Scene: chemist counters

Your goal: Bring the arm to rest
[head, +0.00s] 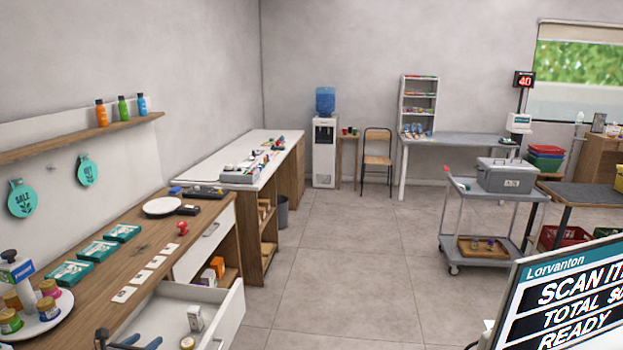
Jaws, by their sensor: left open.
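My left gripper (140,342) shows only in part at the bottom edge of the head view, left of centre. Its fingertips are apart, and nothing shows between them. It is at the near left part of the open white drawer (232,312); I cannot tell whether it is above or inside it. The rest of the left arm is mostly cut off by the frame. My right gripper is out of the picture.
A white plate with jars (36,318) stands near left. A screen (560,295) blocks the lower right. The floor (350,260) ahead is clear; a grey trolley (475,225) stands right.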

